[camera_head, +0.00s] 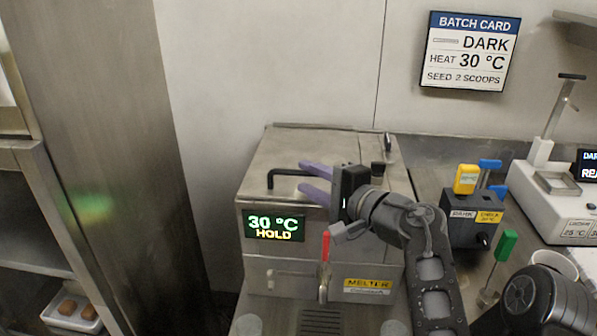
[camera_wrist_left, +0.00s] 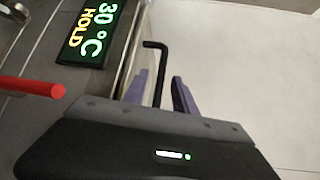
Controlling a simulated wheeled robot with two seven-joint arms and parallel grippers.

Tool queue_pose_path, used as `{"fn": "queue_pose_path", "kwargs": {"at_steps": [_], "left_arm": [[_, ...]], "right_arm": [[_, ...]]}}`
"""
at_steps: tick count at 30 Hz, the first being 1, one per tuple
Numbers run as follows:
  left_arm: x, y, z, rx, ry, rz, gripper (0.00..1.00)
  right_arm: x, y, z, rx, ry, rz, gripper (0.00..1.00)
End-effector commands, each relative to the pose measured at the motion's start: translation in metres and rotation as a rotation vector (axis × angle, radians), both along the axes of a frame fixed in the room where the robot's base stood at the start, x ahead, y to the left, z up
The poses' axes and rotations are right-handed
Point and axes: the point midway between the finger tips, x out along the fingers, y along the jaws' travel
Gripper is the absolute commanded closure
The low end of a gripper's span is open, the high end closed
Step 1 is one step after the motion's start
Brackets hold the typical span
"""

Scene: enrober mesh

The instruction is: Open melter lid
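The melter (camera_head: 300,262) is a steel box with a green and yellow display (camera_head: 274,225) reading 30 °C HOLD. Its lid (camera_head: 300,150) lies flat and closed on top, with a black bar handle (camera_head: 290,173) near the front edge. My left gripper (camera_head: 314,179) is open at the right end of the handle, its purple fingers pointing left. In the left wrist view, the handle (camera_wrist_left: 156,62) shows between the two spread fingers (camera_wrist_left: 160,92). I cannot tell whether they touch it. My right gripper is out of view.
A red-handled tap (camera_head: 325,247) is on the melter's front. Right of the melter stand a dark block with yellow and blue tools (camera_head: 473,222), a green-handled tool (camera_head: 505,246) and a white scale-like device (camera_head: 553,205). A batch card (camera_head: 468,52) hangs on the wall behind.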

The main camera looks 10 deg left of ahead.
Motion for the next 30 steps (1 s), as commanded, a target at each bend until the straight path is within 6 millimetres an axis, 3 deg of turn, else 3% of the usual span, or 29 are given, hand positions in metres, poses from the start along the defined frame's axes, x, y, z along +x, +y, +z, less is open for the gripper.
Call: {"fn": "queue_pose_path", "kwargs": {"at_steps": [6,17,30], "left_arm": [[0.021,0.022,-0.003,0.001,-0.001,0.002,0.67],[0.025,0.025,-0.004,0.0,-0.001,-0.002,0.67],[0.025,0.025,-0.004,0.0,-0.001,-0.001,1.0]], "right_arm": [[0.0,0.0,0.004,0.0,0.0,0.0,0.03],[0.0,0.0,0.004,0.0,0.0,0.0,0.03],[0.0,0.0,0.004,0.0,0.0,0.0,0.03]]}}
